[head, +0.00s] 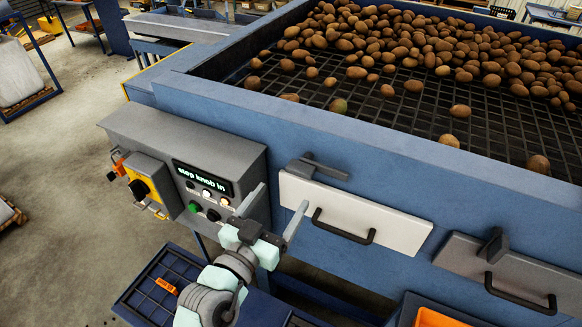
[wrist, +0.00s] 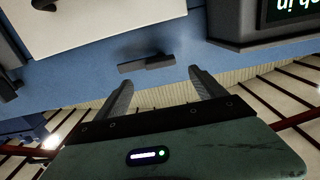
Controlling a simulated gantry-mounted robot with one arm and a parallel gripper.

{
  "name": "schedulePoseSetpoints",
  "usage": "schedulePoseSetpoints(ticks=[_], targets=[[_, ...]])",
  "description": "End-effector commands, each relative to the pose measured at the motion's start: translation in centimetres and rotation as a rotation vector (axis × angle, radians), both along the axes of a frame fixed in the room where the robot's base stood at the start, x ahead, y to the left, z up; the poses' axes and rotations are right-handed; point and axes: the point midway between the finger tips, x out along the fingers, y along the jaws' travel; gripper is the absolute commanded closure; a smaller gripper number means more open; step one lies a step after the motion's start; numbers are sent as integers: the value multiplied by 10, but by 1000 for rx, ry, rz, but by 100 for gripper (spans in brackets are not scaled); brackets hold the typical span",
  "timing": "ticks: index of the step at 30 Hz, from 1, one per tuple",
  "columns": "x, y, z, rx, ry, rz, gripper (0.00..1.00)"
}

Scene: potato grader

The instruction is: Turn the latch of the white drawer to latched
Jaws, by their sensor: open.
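The white drawer (head: 355,216) is set in the blue side of the grader, with a dark bar handle (head: 342,229). Its grey latch (head: 316,167) sits above the drawer's upper left corner, its lever lying roughly level and pointing right. In the wrist view the latch (wrist: 146,62) is a dark bar ahead of the fingers, and part of the white drawer (wrist: 85,22) shows at upper left. My gripper (head: 280,200) is open and empty, in front of the grader, left of and below the latch. In the wrist view its fingers (wrist: 160,80) stand apart, short of the latch.
A grey control box (head: 190,160) with a lit display, buttons and a yellow-plated knob stands left of my gripper. A grey drawer (head: 510,270) with its own upright latch (head: 494,245) is at right. Potatoes (head: 420,45) lie on the dark mesh above. An orange bin (head: 440,318) is below.

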Motion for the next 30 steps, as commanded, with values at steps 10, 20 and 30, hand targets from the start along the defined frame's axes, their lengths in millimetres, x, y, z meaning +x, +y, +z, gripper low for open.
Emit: schedulePoseSetpoints(ticks=[10,20,30], targets=[[59,-28,4,1,-2,-1,20],[82,-36,1,1,-3,3,20],[82,-36,1,0,-3,4,30]])
